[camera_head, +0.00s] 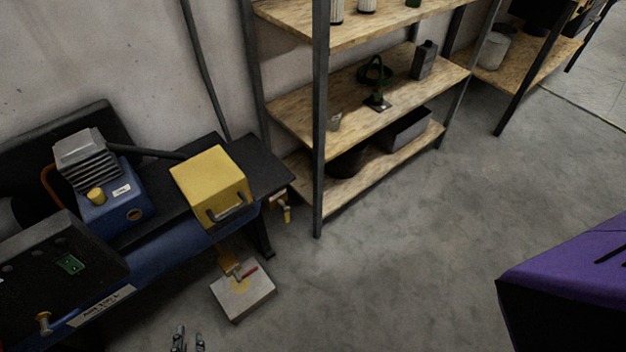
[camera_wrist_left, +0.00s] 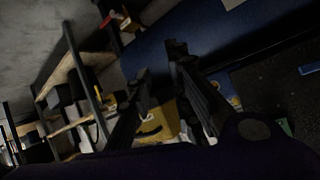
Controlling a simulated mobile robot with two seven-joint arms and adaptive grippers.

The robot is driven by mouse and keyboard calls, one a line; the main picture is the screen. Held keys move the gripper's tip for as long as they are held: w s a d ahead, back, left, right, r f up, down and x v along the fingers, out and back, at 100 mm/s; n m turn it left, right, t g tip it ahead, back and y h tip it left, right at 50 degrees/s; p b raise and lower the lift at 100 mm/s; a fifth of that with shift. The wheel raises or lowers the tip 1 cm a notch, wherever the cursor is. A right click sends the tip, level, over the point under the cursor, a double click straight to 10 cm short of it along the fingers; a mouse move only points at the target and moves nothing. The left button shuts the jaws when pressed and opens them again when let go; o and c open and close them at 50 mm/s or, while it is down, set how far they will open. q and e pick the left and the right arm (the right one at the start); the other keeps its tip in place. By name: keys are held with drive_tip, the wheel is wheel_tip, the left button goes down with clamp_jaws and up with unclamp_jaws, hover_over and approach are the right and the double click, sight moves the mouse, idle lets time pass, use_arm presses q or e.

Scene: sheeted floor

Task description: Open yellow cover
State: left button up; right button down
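The yellow cover (camera_head: 208,180) is a box shape on the blue machine, with a dark handle (camera_head: 226,212) on its front face. It looks closed down. My left gripper (camera_head: 188,340) shows only its fingertips at the bottom edge of the head view, in front of the cover and apart from it. In the left wrist view my left gripper (camera_wrist_left: 158,62) has its fingers spread with nothing held between them. Part of the yellow cover (camera_wrist_left: 158,122) shows dimly behind the fingers, partly hidden by them. My right gripper is in neither view.
The blue compressor (camera_head: 118,205) with a grey finned head stands left of the cover. A grey block with a red-handled valve (camera_head: 243,293) lies on the floor below it. A wooden shelf rack (camera_head: 370,95) stands behind to the right. The floor in the middle is clear.

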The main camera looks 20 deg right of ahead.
sight(231, 213)
use_arm(q)
drive_tip(key=w+d+r+m+t+h+b, duration=0.1)
drive_tip(key=w+d+m+t+h+b, duration=0.1)
drive_tip(key=w+m+b, duration=0.3)
drive_tip(key=w+d+r+m+t+h+b, duration=0.1)
drive_tip(key=w+d+m+t+h+b, duration=0.1)
drive_tip(key=w+d+m+b, duration=0.3)
drive_tip(key=w+d+r+m+t+h+b, duration=0.2)
drive_tip(key=w+d+m+t+h+b, duration=0.1)
drive_tip(key=w+m, duration=0.4)
drive_tip(key=shift+w+d+r+t+b, duration=0.15)
drive_tip(key=shift+w+t+b, duration=0.25)
drive_tip(key=shift+w, duration=0.55)
drive_tip(key=shift+w+d+f+t+b, duration=0.1)
drive_tip(key=shift+w+t+b, duration=0.1)
drive_tip(key=shift+w+b, duration=0.55)
drive_tip(key=s+d+r+m+g+h+p, duration=0.1)
drive_tip(key=s+d+r+m+h, duration=0.3)
drive_tip(key=m, duration=0.5)
drive_tip(key=shift+m+h, duration=0.3)
drive_tip(key=shift+h, duration=0.4)
drive_tip(key=x, duration=0.5)
drive_tip(key=f+x, duration=0.1)
drive_tip(key=x, duration=0.1)
drive_tip(key=shift+w, duration=0.55)
drive_tip(key=shift+w+d+r, duration=0.15)
clamp_jaws()
